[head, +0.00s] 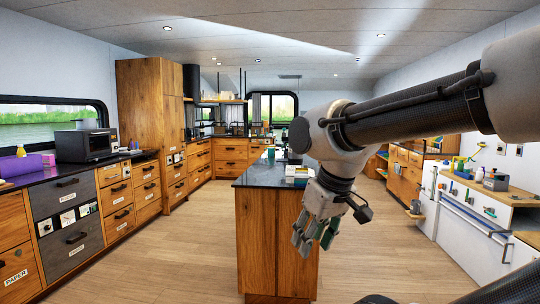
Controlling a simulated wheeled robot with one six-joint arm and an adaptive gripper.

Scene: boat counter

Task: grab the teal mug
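A small teal item (271,153), which looks like the teal mug, stands towards the far end of the dark-topped island counter. It is too small to make out its handle. Part of the island's far right is hidden behind my arm.
The island (262,176) has a white and yellow box-like item (297,171) on its top near the gripper. A white workbench (466,212) stands right. The wooden floor (185,254) is clear on both sides.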

